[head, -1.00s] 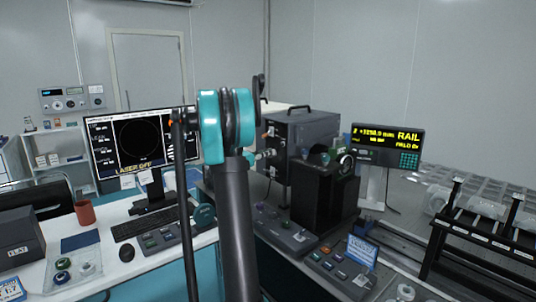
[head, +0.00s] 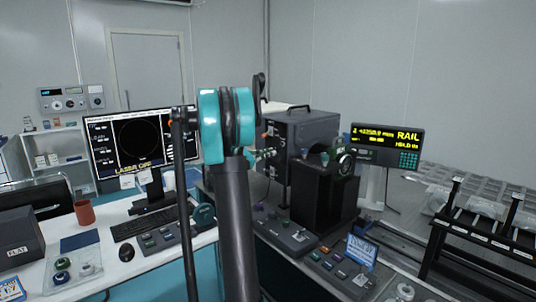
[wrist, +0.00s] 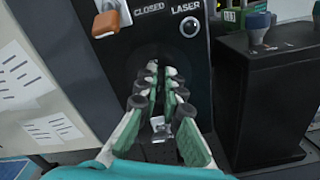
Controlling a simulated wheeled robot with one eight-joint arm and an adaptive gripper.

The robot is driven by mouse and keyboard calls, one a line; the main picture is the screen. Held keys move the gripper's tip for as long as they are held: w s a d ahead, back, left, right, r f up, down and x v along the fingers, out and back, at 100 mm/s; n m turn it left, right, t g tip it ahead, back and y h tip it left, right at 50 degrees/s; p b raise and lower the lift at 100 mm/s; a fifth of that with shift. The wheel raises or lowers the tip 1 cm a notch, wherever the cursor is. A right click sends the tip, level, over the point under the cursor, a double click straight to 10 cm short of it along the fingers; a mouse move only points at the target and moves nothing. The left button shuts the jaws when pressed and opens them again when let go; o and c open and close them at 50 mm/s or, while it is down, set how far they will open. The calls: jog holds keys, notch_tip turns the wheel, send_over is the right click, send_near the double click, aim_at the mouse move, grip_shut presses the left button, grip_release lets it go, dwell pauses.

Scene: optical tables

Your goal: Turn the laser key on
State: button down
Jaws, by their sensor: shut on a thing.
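The dark front panel of the laser unit (wrist: 225,55) fills the middle of the wrist view, with the words CLOSED and LASER. A round lamp (wrist: 189,26) under LASER looks unlit. My gripper (wrist: 160,70) has its two green and grey fingers closed together against the panel below these labels. The laser key is hidden between the fingertips, and its angle cannot be seen. In the head view my gripper (head: 266,153) is at the left side of the grey laser unit (head: 310,130), partly behind my arm. The monitor (head: 105,140) reads LASER OFF.
An orange-brown switch cover (wrist: 106,22) sits on the panel, up and left of my fingers. A black block with blue knobs (wrist: 262,95) stands close on the right. In the head view, control boxes (head: 285,232) lie on the table in front, and a RAIL display (head: 388,147) stands right.

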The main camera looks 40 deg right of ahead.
jog(key=m, duration=0.6)
jog(key=shift+s+f, duration=0.25)
jog(key=m, duration=0.6)
jog(key=shift+s+f+m, duration=0.1)
jog(key=shift+f+m, duration=0.2)
jog(key=shift+f, duration=0.05)
jog(key=c, duration=1.7)
grip_release()
jog(key=a, duration=0.8)
jog(key=s+a, duration=0.1)
jog(key=a, duration=0.3)
